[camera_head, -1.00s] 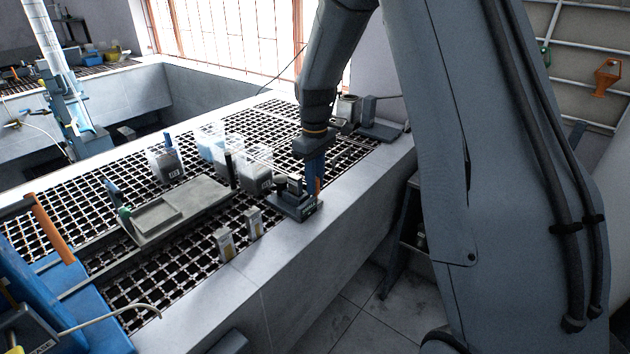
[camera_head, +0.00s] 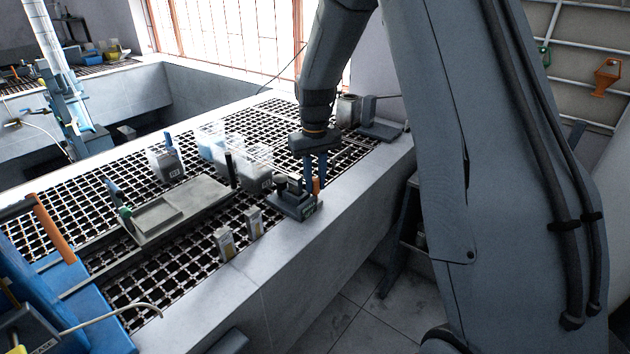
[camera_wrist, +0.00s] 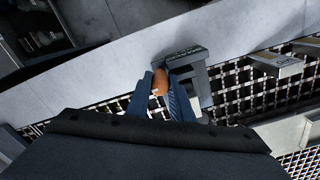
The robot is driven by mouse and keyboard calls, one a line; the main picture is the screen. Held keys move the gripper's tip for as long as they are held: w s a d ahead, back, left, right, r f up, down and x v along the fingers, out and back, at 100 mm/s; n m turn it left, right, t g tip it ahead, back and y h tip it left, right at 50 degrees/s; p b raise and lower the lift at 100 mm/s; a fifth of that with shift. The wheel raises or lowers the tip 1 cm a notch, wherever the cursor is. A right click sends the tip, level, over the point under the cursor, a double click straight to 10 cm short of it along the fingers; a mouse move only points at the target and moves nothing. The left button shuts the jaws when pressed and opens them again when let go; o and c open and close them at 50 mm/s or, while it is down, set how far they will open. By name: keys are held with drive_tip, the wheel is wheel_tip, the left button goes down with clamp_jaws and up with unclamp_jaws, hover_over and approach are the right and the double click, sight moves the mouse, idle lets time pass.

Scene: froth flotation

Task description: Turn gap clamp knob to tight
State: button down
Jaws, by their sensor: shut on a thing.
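The gap clamp knob (camera_wrist: 160,82) is an orange-brown piece in the wrist view, between the two blue fingers of my gripper (camera_wrist: 162,92). My gripper is shut on it. In the head view my gripper (camera_head: 316,178) points down at the dark grey clamp device (camera_head: 290,204), and a bit of the orange knob (camera_head: 316,186) shows beside the fingers. The device's base (camera_wrist: 184,57) also shows in the wrist view, partly hidden by a finger. I cannot read its label or tell how tight the knob is.
Two small boxes (camera_head: 224,243) stand on the grating's near edge. Clear tubs (camera_head: 257,178) stand behind the device, and a grey tray (camera_head: 170,212) lies to the left. Another grey device (camera_head: 380,130) sits behind to the right. The light ledge (camera_head: 262,275) in front is clear.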

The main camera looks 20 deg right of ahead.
drive_tip(key=shift+r, duration=0.1)
drive_tip(key=c, duration=1.6)
unclamp_jaws()
drive_tip(key=shift+o, duration=0.2)
